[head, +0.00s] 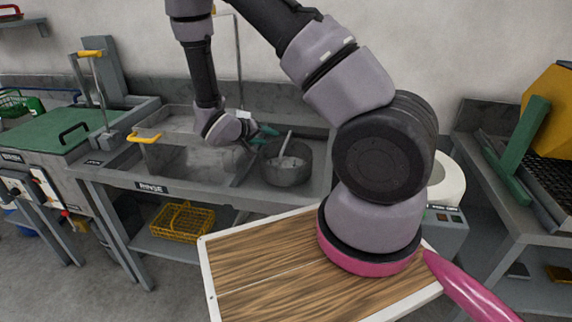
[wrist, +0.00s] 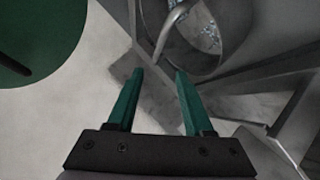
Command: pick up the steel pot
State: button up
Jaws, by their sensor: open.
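The steel pot (head: 287,175) is a dark grey round vessel standing on the sink counter, right of the basin. A pale handle or utensil slants up out of it, and pale bits show inside. My gripper (head: 266,135) is at the pot's upper left, close to its rim, with green fingers. In the wrist view my gripper (wrist: 160,75) is open, with nothing between the fingers. The pot (wrist: 192,55) appears there beyond the fingertips at the upper right, partly cut off by the top edge. I cannot tell whether a finger touches it.
The rinse sink (head: 190,165) lies left of the pot, with a yellow-topped handle (head: 146,138). A yellow basket (head: 182,220) sits on the shelf below. A green-topped unit (head: 45,135) is at far left. A rack with a green bar (head: 522,150) stands at right.

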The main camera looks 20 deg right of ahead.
jog(key=x, duration=0.8)
jog(key=shift+s+d+f, duration=0.25)
jog(key=shift+d+f, duration=0.05)
jog(key=shift+d, duration=0.1)
grip_shut()
dwell(1.0)
